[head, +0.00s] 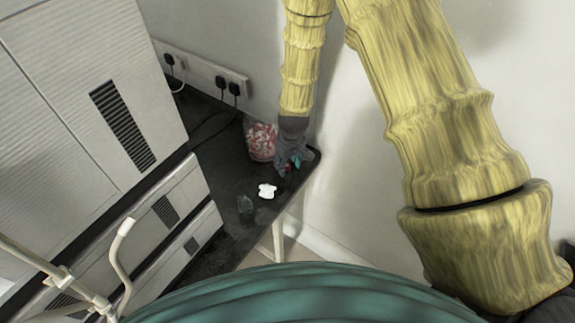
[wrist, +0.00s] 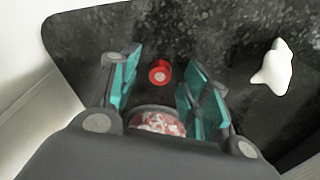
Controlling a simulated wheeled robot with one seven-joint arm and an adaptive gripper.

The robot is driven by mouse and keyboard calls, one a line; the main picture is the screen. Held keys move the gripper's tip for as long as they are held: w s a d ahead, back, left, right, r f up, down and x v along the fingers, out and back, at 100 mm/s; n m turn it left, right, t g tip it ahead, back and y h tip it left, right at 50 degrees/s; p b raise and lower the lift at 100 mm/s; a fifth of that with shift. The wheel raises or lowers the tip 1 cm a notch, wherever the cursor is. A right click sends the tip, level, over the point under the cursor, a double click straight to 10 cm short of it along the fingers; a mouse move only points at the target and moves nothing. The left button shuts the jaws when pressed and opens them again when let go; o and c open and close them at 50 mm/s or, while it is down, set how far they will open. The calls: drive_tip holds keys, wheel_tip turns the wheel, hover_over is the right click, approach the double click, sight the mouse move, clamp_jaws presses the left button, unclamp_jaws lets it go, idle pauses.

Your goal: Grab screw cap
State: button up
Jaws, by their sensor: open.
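The screw cap looks like a small red round piece (wrist: 160,72) on the dark speckled tabletop, between the fingers in the wrist view. In the head view a bit of red (head: 288,167) shows at the fingertips, mostly hidden by them. My gripper (wrist: 155,85) is open, with a teal-padded finger on each side of the red cap, apart from it. In the head view my gripper (head: 293,163) points down near the table's far right corner.
A clear jar of red and white pieces (head: 261,141) stands close beside my gripper. A white lumpy object (head: 267,191) and a small clear glass item (head: 245,204) are on the black table (head: 217,165). Grey cabinets stand left; a wall with sockets (head: 205,73) is behind.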

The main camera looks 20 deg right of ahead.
drive_tip(key=shift+w+f, duration=0.1)
drive_tip(key=shift+f, duration=0.1)
drive_tip(key=c, duration=0.8)
